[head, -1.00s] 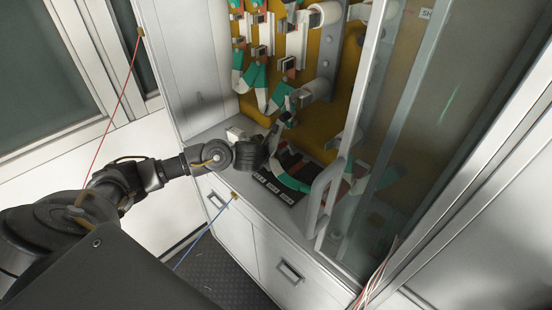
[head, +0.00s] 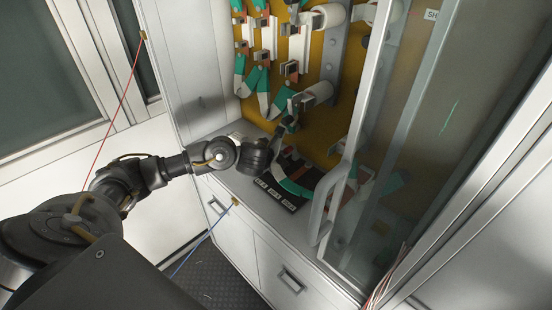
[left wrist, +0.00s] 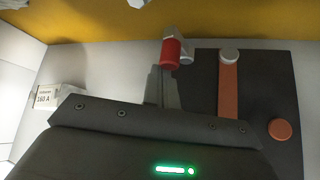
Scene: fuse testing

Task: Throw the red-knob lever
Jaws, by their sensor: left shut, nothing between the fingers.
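The red knob (left wrist: 171,52) of the lever shows in the left wrist view, just beyond my fingertips, with a pale grey part at its right side. In the head view I cannot make the knob out. My left gripper (head: 288,127) reaches into the open cabinet from the left, over the counter. Its fingers are shut and empty; in the left wrist view the fingertips (left wrist: 162,75) point up at the knob's underside. I cannot tell whether they touch it. A black base (left wrist: 265,80) with a copper strip (left wrist: 229,85) and a copper disc (left wrist: 280,129) lies right of the knob.
A small box marked 160 A (left wrist: 55,100) stands at the left in the left wrist view. The yellow back panel (head: 315,140) carries several fuse holders and green-white bands. A glass door (head: 400,150) with a handle (head: 325,205) stands on the right. A labelled black panel (head: 278,195) lies on the counter.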

